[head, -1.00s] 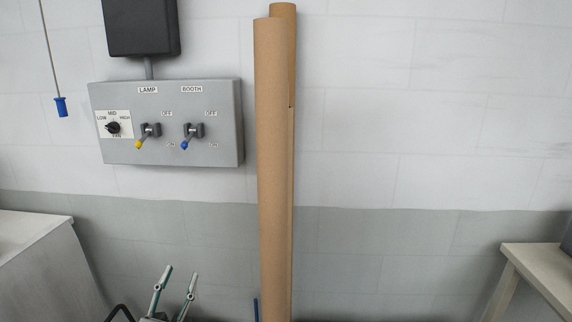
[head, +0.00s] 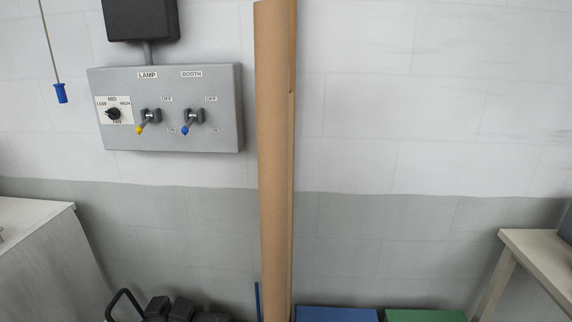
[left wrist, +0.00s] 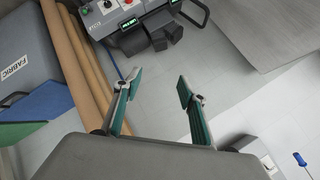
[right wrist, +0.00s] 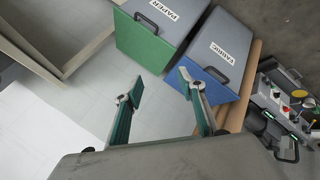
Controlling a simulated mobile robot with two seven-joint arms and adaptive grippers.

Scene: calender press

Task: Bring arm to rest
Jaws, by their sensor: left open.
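My left gripper (left wrist: 157,90) is open and empty in the left wrist view, its two green-lined fingers apart over the pale floor. My right gripper (right wrist: 160,88) is open and empty in the right wrist view, near the bins. Neither gripper shows in the head view. The grey switch panel (head: 220,110) hangs on the wall at the left. Its yellow-tipped LAMP lever (head: 140,129) and blue-tipped BOOTH lever (head: 185,130) both point down towards ON. The fan dial (head: 112,113) sits at the panel's left; its exact setting is hard to tell.
Brown cardboard tubes (head: 272,160) stand upright beside the panel. A blue FABRIC bin (right wrist: 209,79) and a green PAPER bin (right wrist: 136,44) are close to my right gripper. A machine with dark handles (left wrist: 130,20) lies beyond my left gripper. Tables (head: 30,212) flank the scene.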

